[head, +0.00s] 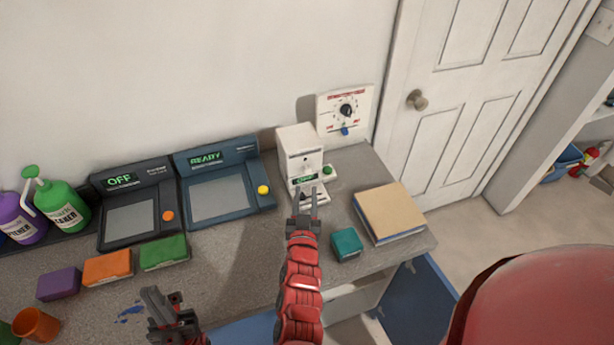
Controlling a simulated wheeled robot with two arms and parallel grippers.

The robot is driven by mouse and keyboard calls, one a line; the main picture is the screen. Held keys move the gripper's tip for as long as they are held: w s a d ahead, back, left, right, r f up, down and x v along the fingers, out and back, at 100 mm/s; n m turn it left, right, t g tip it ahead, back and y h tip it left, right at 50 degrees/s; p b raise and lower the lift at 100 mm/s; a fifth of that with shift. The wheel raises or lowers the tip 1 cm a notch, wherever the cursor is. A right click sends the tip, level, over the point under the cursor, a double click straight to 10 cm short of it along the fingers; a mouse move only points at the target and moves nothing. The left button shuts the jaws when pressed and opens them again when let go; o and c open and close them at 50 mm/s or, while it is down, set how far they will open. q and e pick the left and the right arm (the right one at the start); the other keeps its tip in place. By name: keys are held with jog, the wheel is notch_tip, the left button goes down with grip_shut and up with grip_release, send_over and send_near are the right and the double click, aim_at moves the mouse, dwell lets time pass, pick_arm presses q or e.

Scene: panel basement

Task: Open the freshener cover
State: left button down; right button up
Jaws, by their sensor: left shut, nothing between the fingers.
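A white boxy device (299,147) stands on the counter against the wall, with a green lit display, a green button (328,170) and a low tray at its front. It may be the freshener; I read no such label on it. I cannot make out whether a cover on it is open or shut. My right gripper (306,193) is in front of the device, over its low front part, with its two fingers apart and nothing seen between them. It hides some of that front. My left gripper (160,298) is shut and empty over the counter's front left area.
A dark machine reading OFF (140,208) and a blue one reading READY (218,182) stand left of the white device. A dial panel (345,108) is on the wall. Sponges, a teal block (346,244) and a book (389,211) lie on the counter (240,260). Bottles stand left.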

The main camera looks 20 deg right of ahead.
aim_at(307, 172)
jog(key=x, duration=0.6)
jog(key=shift+w+d+p, duration=0.1)
jog(key=shift+w+p, duration=0.1)
jog(key=shift+p, duration=0.2)
grip_shut()
dwell(1.0)
